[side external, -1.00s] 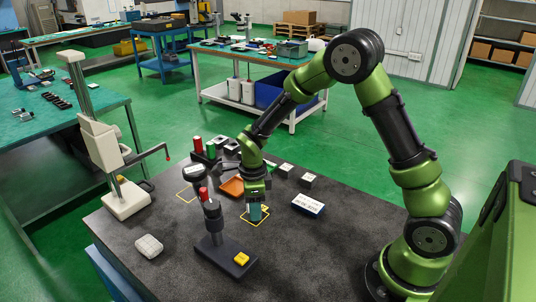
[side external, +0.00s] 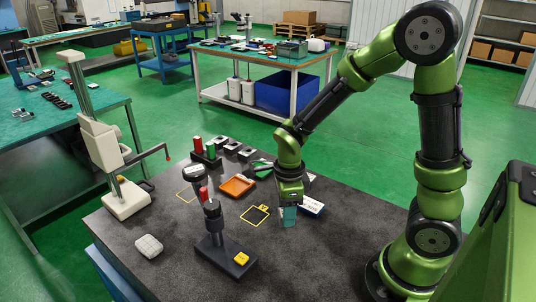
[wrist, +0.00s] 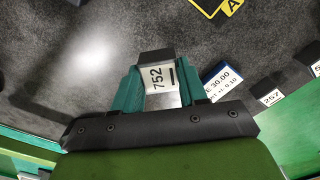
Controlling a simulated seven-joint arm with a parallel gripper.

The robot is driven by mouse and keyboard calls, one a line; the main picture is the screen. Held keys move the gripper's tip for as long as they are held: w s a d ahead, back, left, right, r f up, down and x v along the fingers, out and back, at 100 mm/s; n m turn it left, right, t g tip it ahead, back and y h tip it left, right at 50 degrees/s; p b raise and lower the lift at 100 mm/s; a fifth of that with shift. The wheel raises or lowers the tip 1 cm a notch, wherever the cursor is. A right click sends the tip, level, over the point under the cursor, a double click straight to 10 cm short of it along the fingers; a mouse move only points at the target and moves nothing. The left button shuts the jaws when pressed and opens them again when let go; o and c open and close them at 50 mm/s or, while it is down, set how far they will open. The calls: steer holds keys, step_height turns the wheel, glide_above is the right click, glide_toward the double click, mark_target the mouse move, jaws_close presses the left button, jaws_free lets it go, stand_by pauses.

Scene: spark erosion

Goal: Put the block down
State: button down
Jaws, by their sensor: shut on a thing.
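My gripper (side external: 289,224) is above the right part of the dark worktop, right of the yellow outlined square (side external: 244,216) with its small tag. In the wrist view its teal fingers (wrist: 158,92) are shut on a block (wrist: 158,78) with a dark end and a white label reading 752. In the side view the fingers mostly hide the block. I cannot tell whether it touches the worktop. Part of the yellow outline, with a tag marked A (wrist: 232,5), shows at the top right of the wrist view.
A white and blue label plate (side external: 311,206) lies close to the right of my gripper. An orange tray (side external: 237,186), a dark stand with a yellow button (side external: 241,259) and a grey block (side external: 149,246) are to the left. The front right worktop is clear.

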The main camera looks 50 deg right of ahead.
steer(key=s, duration=0.4)
steer(key=shift+s+r, duration=0.25)
steer(key=shift+s+d, duration=0.1)
steer(key=shift+s, duration=0.25)
steer(key=shift+d+f, duration=0.2)
steer(key=shift+d, duration=0.1)
steer(key=w+d+m, duration=0.2)
steer(key=w+d, duration=0.1)
steer(key=w, duration=0.1)
steer(key=w+d+m, duration=0.3)
steer(key=d, duration=0.1)
steer(key=w+d+r+m, duration=0.1)
steer(key=w+d+m, duration=0.2)
steer(key=w+d, duration=0.1)
steer(key=shift+w+d, duration=0.2)
steer(key=shift+w, duration=0.1)
steer(key=m, duration=0.1)
glide_toward(260, 160)
steer(key=s+a+f, duration=0.1)
steer(key=a, duration=0.1)
steer(key=s+a+f, duration=0.1)
steer(key=s+f, duration=0.1)
steer(key=shift+a, duration=0.4)
steer(key=shift+w+f, duration=0.1)
steer(key=shift+f, duration=1.65)
